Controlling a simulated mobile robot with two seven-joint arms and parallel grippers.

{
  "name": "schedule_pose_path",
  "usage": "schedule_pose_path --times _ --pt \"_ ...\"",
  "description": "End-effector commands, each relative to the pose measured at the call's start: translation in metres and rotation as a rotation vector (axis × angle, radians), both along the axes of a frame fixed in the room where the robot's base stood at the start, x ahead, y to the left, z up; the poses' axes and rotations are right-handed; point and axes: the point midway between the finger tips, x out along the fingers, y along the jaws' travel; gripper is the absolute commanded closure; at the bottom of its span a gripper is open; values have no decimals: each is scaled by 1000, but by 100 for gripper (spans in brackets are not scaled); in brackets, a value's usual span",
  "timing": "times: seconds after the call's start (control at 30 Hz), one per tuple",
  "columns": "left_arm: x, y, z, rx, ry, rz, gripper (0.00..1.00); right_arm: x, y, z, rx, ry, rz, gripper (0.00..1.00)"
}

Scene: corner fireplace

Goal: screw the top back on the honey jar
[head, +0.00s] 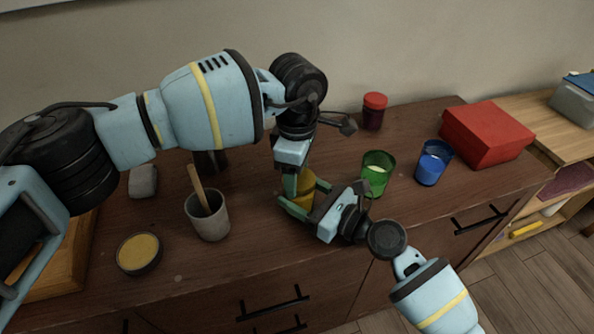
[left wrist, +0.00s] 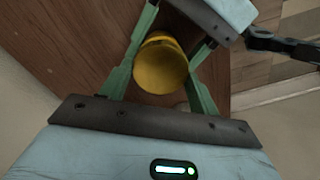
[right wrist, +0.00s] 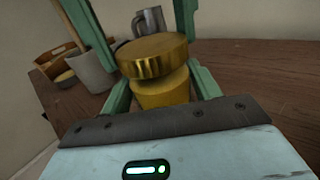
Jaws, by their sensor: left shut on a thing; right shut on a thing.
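The honey jar (right wrist: 162,93) is yellow and stands upright on the dark wooden cabinet top, between my two grippers. It is partly hidden in the head view (head: 305,188). The ridged gold top (right wrist: 152,56) sits over the jar's mouth and looks slightly tilted in the right wrist view. The left wrist view shows this round top from above (left wrist: 160,66). My left gripper (head: 298,180) points down from above, its green fingers shut on the top. My right gripper (head: 302,203) comes in low from the front right, shut on the jar body. The thread is hidden.
A grey cup with a wooden stick (head: 208,214) and a dark dish with a yellow top surface (head: 138,253) stand left. A green glass (head: 377,174), blue glass (head: 433,162), red-lidded jar (head: 374,110) and red box (head: 487,134) stand right. The cabinet's front edge is close.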

Motion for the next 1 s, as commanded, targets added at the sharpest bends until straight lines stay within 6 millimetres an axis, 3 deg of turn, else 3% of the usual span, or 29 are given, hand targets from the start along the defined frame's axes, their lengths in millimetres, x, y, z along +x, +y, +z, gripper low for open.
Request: schedule_pose_path --times 1.0 --pt "2 -6 0 -2 0 -1570 60 0 0 -1 -1 2 -1 100"
